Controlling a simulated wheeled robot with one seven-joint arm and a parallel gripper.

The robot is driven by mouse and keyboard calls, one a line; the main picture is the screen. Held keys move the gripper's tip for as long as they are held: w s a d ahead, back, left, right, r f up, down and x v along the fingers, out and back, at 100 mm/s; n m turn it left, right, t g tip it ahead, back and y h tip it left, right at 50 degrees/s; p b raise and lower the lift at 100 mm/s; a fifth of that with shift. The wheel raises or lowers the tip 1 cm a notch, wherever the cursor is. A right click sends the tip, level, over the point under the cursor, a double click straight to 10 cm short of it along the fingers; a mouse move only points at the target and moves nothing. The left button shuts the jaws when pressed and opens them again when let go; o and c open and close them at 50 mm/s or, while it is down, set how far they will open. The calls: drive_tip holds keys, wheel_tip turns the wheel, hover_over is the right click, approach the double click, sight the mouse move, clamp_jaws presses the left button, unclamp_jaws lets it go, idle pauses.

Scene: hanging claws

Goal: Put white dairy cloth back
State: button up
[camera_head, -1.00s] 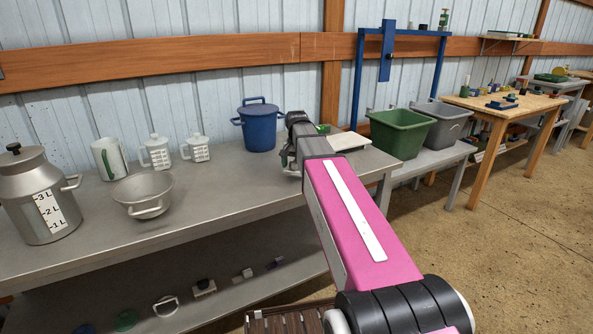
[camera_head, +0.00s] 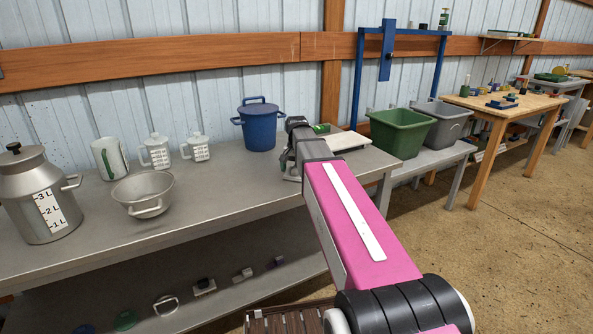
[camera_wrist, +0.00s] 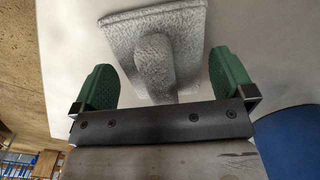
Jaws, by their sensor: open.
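A pale grey-white, rough-textured square piece with a raised fold (camera_wrist: 158,50), which looks like the dairy cloth, lies on a light surface in the wrist view. My gripper (camera_wrist: 165,82) is open, with its green fingers on either side of the raised fold. The fold lies between the fingers, and I see no finger closed on it. In the head view my wrist hides most of the gripper and the cloth at the far right part of the grey table (camera_head: 225,195).
A blue lidded bucket (camera_head: 260,128) stands close left of my wrist. A flat white panel (camera_head: 347,141) is at the table's right end. A green bin (camera_head: 402,132) and a grey bin (camera_head: 443,122) stand further right. Jugs, a metal bowl (camera_head: 143,192) and a can (camera_head: 38,200) are left.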

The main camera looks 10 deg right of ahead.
wheel_tip(320, 180, up, 12)
idle(0.5)
drive_tip(key=shift+f, duration=0.1)
